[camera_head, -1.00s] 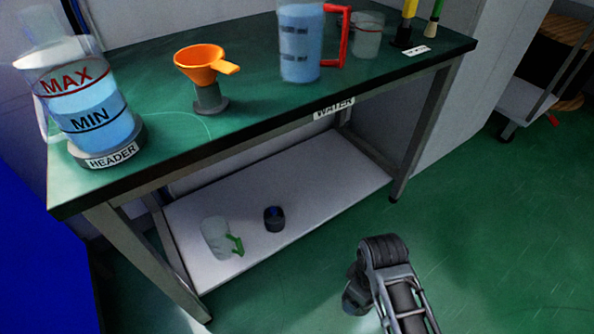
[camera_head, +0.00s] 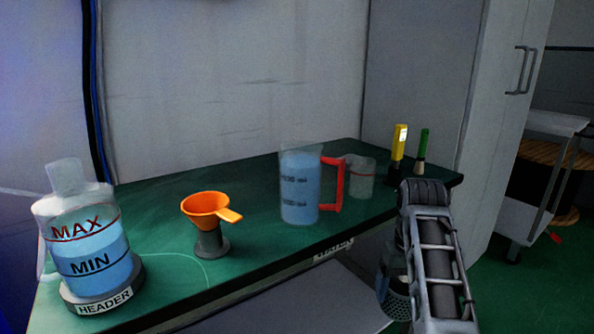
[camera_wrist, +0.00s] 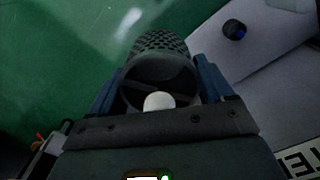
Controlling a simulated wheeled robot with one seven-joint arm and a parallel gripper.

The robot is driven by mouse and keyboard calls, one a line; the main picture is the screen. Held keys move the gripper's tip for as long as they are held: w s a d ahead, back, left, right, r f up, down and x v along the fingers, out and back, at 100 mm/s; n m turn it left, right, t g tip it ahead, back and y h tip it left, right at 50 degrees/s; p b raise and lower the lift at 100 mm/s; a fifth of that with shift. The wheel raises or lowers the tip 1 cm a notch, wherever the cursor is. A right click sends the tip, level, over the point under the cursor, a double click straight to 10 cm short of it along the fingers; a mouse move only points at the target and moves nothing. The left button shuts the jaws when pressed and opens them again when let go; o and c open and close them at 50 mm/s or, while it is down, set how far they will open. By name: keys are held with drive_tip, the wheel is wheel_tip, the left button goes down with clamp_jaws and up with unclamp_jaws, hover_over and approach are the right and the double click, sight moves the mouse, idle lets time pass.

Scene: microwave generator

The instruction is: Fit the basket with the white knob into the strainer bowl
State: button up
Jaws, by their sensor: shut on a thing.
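The perforated grey basket (camera_wrist: 160,42) is held in my gripper (camera_wrist: 158,82), in the wrist view. One finger shows at each side of its open rim. Its white knob (camera_wrist: 158,101) shows inside the near end, facing the wrist. In the head view part of the basket (camera_head: 397,300) shows beneath my arm at the right, in front of the bench's right end. My fingers are mostly hidden by the arm there. I cannot make out a strainer bowl for certain in any current view.
On the green bench (camera_head: 165,280) stand the header bottle (camera_head: 90,240), an orange funnel (camera_head: 207,207) on a grey stand, a water jug (camera_head: 300,190), a clear cup (camera_head: 360,180) and two pen-like tools (camera_head: 398,143). A small dark thing with blue (camera_wrist: 234,29) lies on the lower shelf.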

drive_tip(key=shift+d+r+p, duration=0.1)
drive_tip(key=shift+r+p, duration=0.4)
drive_tip(key=shift+p, duration=0.05)
drive_tip(key=s+p, duration=0.1)
drive_tip(key=p, duration=0.1)
drive_tip(key=s+p, duration=0.1)
drive_tip(key=shift+d+r+p, duration=0.2)
drive_tip(key=shift+d+p, duration=0.05)
drive_tip(key=shift+p, duration=0.1)
drive_tip(key=s+r+p, duration=0.3)
drive_tip(key=s+p, duration=1.1)
drive_tip(key=p, duration=0.3)
drive_tip(key=shift+s+a+r, duration=0.15)
drive_tip(key=shift+s+a, duration=0.05)
drive_tip(key=shift+a, duration=0.05)
